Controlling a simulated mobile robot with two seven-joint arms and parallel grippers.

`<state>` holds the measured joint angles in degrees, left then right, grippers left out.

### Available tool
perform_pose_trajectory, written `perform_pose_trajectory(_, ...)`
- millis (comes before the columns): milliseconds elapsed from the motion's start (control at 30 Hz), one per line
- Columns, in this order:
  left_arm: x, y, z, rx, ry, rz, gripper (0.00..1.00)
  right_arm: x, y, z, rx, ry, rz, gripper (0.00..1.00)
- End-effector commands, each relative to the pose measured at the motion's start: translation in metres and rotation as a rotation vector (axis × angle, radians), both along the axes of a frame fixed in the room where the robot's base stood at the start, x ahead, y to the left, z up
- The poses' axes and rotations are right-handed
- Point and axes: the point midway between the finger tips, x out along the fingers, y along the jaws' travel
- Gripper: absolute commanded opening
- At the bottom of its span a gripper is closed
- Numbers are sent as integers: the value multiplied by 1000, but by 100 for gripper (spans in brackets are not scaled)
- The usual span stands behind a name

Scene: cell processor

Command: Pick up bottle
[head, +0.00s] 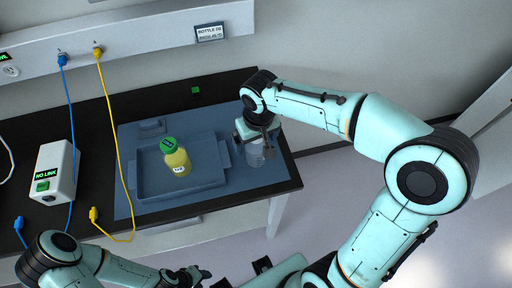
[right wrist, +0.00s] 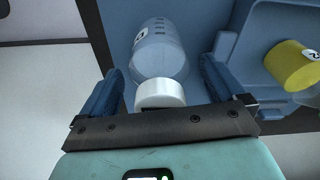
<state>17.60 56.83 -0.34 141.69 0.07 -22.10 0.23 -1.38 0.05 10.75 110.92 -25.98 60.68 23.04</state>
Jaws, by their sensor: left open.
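A clear bottle (head: 256,158) stands on the blue mat to the right of the tray in the head view. In the right wrist view the clear bottle (right wrist: 160,52) has a white cap (right wrist: 160,94). My right gripper (head: 256,137) is at this bottle's top, with its blue fingers (right wrist: 165,85) apart on either side and visible gaps to the bottle. A yellow bottle (head: 178,165) with a green cap stands in the blue tray; it also shows in the right wrist view (right wrist: 290,65). My left gripper (head: 196,274) is open and empty near the bottom edge, away from the table.
The blue tray (head: 150,187) lies on the blue mat (head: 125,207) on the black table (head: 95,135). A white box (head: 55,170) marked NO LINK stands at the left. Blue cable (head: 70,110) and yellow cable (head: 112,120) run down from the wall panel. A small green block (head: 195,90) lies behind.

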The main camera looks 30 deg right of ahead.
Motion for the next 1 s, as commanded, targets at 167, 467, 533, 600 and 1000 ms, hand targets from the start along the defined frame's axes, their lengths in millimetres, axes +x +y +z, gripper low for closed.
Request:
perform_pose_trajectory(167, 0, 0, 0, 0, 0, 0, 43, 0, 0, 1, 0, -1, 0, 37)
perform_pose_trajectory(467, 0, 0, 0, 0, 0, 0, 43, 0, 0, 2, 0, -3, 0, 28)
perform_pose_trajectory(533, 1, 0, 1, 0, -1, 0, 43, 1, 0, 5, 0, -3, 0, 28)
perform_pose_trajectory(600, 1, 0, 2, 0, -1, 0, 43, 1, 0, 10, 0, -4, 0, 28)
perform_pose_trajectory(1000, 15, 0, 20, 1, -18, 0, 43, 2, 1, 99, 1, -12, 1, 28)
